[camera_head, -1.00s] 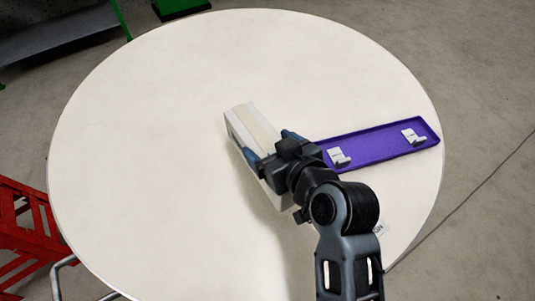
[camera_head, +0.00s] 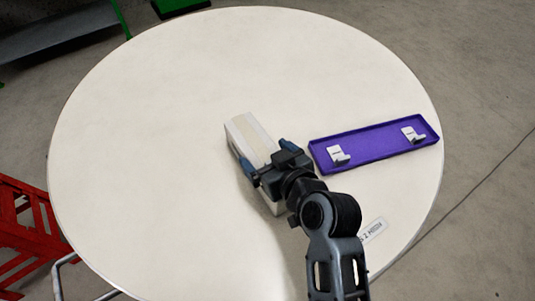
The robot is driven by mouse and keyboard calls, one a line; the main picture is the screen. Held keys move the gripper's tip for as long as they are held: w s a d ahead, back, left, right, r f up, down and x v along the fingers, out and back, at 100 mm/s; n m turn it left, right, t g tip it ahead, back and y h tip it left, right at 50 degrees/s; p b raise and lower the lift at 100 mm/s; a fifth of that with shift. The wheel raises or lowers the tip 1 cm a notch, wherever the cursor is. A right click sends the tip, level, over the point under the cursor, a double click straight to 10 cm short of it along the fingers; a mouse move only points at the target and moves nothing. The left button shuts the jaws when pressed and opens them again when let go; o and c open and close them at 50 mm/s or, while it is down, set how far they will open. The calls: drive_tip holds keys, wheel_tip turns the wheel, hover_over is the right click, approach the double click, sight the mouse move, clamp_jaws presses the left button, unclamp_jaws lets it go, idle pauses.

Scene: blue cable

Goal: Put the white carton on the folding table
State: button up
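The white carton (camera_head: 246,132) is a long box over the middle of the round white folding table (camera_head: 150,130), its far end pointing up and left. My gripper (camera_head: 267,154) comes from the lower right and straddles the carton, with one blue-grey finger along each long side, and appears shut on it. The gripper body hides part of the carton's top and near end. The carton looks at or very close to the tabletop; I cannot tell whether its underside touches.
A purple tray (camera_head: 372,141) with two small white holders lies right of my gripper. A printed label (camera_head: 373,230) is on the table near my arm. The table's left and far areas are clear. A red frame (camera_head: 25,230) stands on the floor at left.

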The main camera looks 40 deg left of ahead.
drive_tip(key=shift+o, duration=0.5)
drive_tip(key=shift+r, duration=0.1)
drive_tip(key=v, duration=1.2)
drive_tip(key=d+f+m+t, duration=0.1)
drive_tip(key=d, duration=0.2)
drive_tip(key=s+d+f+m+t+h, duration=0.1)
drive_tip(key=d+f+m, duration=0.1)
drive_tip(key=d, duration=0.1)
drive_tip(key=s+d+f+m+t+h, duration=0.1)
drive_tip(key=d, duration=0.2)
drive_tip(key=shift+s+d+f, duration=0.25)
drive_tip(key=shift+d+f, duration=0.1)
drive_tip(key=shift+f, duration=0.05)
drive_tip(key=s+d+r+m+t+h, duration=0.1)
drive_tip(key=s+d+m+t+h, duration=0.25)
drive_tip(key=s+d, duration=0.45)
drive_tip(key=s+d+m+t+h, duration=0.2)
drive_tip(key=s+d+m+h, duration=0.25)
drive_tip(key=d, duration=0.55)
drive_tip(key=s+d+r+m+t+h, duration=0.1)
drive_tip(key=s+d+r, duration=0.3)
drive_tip(key=s+r, duration=0.4)
drive_tip(key=shift+s+d+h+b, duration=0.25)
drive_tip(key=shift+s+h+b, duration=0.05)
drive_tip(key=shift+s, duration=0.3)
